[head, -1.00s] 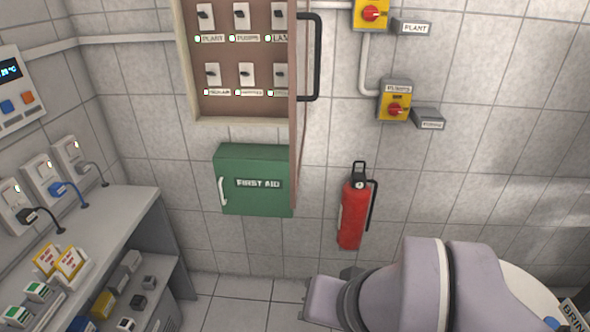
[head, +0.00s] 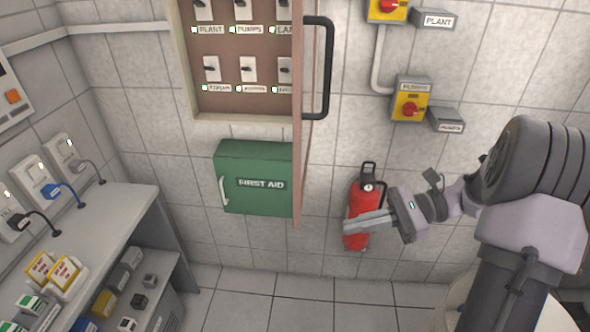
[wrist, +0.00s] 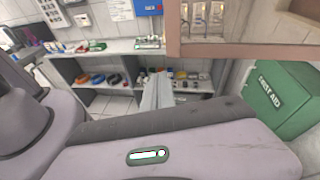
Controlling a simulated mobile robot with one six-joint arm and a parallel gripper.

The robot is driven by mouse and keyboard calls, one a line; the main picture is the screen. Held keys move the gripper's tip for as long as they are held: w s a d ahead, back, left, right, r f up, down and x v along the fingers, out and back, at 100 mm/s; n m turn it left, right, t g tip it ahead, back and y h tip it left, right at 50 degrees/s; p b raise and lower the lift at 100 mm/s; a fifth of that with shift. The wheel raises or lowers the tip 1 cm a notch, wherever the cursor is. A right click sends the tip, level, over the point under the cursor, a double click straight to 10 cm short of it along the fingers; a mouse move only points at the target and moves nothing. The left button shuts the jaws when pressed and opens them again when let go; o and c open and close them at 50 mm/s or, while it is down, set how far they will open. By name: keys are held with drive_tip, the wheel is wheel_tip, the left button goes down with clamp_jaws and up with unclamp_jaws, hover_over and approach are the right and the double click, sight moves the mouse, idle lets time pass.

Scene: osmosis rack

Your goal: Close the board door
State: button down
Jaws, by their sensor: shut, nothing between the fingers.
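The brown switch board (head: 238,103) hangs on the wall with several labelled switches. Its door (head: 299,150) stands open, swung out from the board's right side and seen nearly edge-on. A black bar handle (head: 325,68) is on the door's right face. My gripper (head: 348,227) is shut and empty, to the right of and below the door, in front of the fire extinguisher and apart from the door. In the wrist view my gripper (wrist: 157,92) points toward the shelves, and the door's lower part (wrist: 225,50) crosses the upper right.
A green first aid box (head: 258,180) is below the board. A red fire extinguisher (head: 368,190) stands at the wall behind my gripper. Yellow isolator switches (head: 410,100) are on the wall at right. A shelf bench (head: 125,210) with small items fills the left. The middle floor is clear.

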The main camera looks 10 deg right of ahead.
drive_tip(key=w+d+f+m+t+y, duration=0.2)
drive_tip(key=d+m+t, duration=0.15)
drive_tip(key=d, duration=0.25)
drive_tip(key=b+x, duration=0.3)
drive_tip(key=x, duration=1)
drive_tip(key=shift+w+a, duration=0.25)
drive_tip(key=shift+w, duration=0.15)
drive_tip(key=shift+r, duration=0.1)
